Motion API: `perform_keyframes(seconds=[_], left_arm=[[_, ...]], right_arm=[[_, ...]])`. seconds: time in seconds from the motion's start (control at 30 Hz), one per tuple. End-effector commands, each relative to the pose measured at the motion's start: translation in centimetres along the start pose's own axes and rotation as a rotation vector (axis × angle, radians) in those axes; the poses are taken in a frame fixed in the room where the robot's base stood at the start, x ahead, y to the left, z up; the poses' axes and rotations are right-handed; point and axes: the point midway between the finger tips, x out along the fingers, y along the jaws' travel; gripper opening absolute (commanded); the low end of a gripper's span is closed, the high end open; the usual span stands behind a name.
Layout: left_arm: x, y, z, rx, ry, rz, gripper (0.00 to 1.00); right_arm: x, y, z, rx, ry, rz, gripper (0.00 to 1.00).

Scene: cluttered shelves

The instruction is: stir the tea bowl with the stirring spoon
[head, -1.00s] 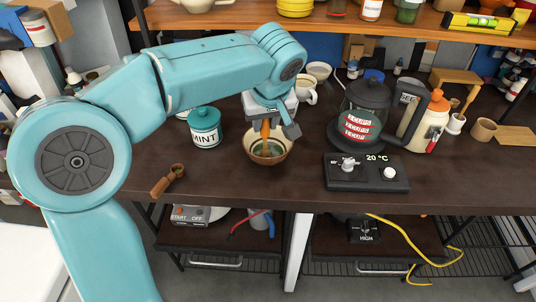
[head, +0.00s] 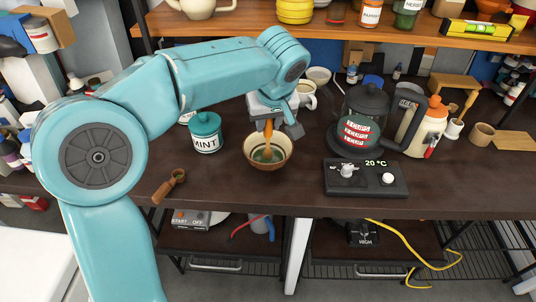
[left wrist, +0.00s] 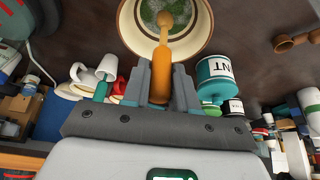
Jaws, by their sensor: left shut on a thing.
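My left gripper (head: 268,124) is above the bowl and shut on the orange-handled stirring spoon (head: 268,139). My right gripper is not in view.
A teal MINT jar (head: 205,133) stands left of the bowl. A small wooden scoop (head: 168,187) lies at the front left. Cups stand behind the gripper.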

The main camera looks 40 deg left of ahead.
Motion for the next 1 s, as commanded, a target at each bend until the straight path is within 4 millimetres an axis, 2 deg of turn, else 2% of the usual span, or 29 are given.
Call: perform_keyframes(seconds=[0.1,0.6,1.0], left_arm=[[-1.4,0.0,-0.6,0.0,0.001,0.001,0.0],[-5.3,0.0,-2.2,0.001,0.0,0.001,0.0],[-5.4,0.0,-2.2,0.0,0.0,0.0,0.0]], right_arm=[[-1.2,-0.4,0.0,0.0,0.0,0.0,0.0],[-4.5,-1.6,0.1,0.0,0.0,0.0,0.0],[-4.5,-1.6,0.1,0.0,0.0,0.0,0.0]])
